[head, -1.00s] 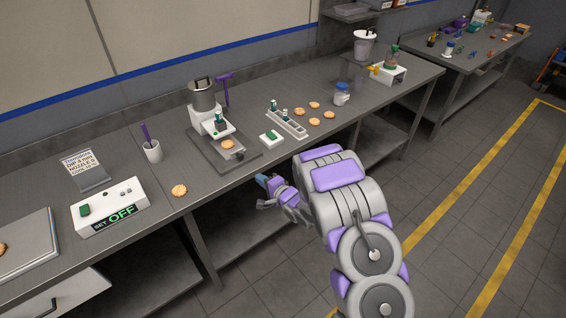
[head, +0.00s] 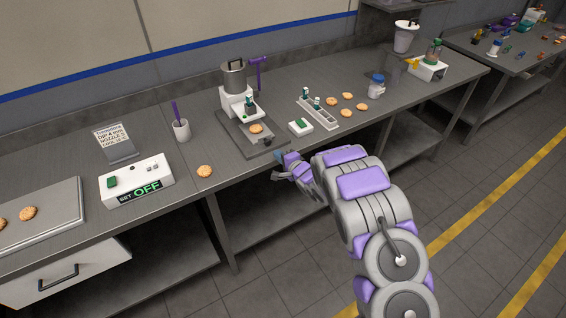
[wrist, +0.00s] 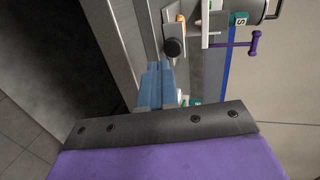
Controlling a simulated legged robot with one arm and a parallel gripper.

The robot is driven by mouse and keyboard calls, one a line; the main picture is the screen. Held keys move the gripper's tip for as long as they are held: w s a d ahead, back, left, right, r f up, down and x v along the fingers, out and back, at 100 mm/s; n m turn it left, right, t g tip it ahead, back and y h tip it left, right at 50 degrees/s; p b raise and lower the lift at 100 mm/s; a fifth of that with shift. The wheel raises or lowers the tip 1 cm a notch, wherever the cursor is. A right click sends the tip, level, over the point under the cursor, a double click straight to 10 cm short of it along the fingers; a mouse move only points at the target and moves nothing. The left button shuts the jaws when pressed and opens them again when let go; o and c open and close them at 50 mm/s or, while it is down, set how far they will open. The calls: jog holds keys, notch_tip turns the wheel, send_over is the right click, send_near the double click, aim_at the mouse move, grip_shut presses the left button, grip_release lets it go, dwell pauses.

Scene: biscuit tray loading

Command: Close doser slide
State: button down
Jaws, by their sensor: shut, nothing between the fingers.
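The dosing machine (head: 237,100) stands on the bench, with a metal hopper (head: 234,78) on top and a purple T-shaped handle (head: 258,68) at its upper right. A biscuit (head: 256,128) lies on its base plate, beside a dark knob (head: 267,140) at the front. The wrist view shows a dark round knob (wrist: 174,47) and the purple handle (wrist: 256,43). My gripper (head: 279,156) is at the bench's front edge, in front of the machine and apart from it. Its blue fingers (wrist: 156,86) are together and empty. I cannot tell how far the slide is open.
A white box with a green button (head: 300,126) and a nozzle rack (head: 318,112) stand right of the machine. Several biscuits (head: 346,97) lie beyond. The control box (head: 137,181) reads OFF at left. A yellow-handled device (head: 428,68) stands at far right.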

aim_at(269, 143)
jog(key=w+a, duration=0.1)
jog(key=w, duration=0.1)
jog(key=w+a+b, duration=0.1)
jog(key=shift+w+a, duration=0.15)
jog(key=shift+w, duration=0.2)
jog(key=shift+w+a+f, duration=0.1)
jog(key=shift+w+a, duration=0.1)
jog(key=shift+a, duration=0.4)
jog(key=shift+d, duration=0.65)
jog(key=w+a+p, duration=0.2)
jog(key=p, duration=0.1)
jog(key=shift+a+r, duration=0.25)
jog(key=shift+w+a+f+p, duration=0.15)
jog(key=shift+w+p, duration=0.3)
jog(key=shift+p, duration=0.45)
jog(key=shift+d, duration=0.2)
jog(key=shift+s, duration=0.1)
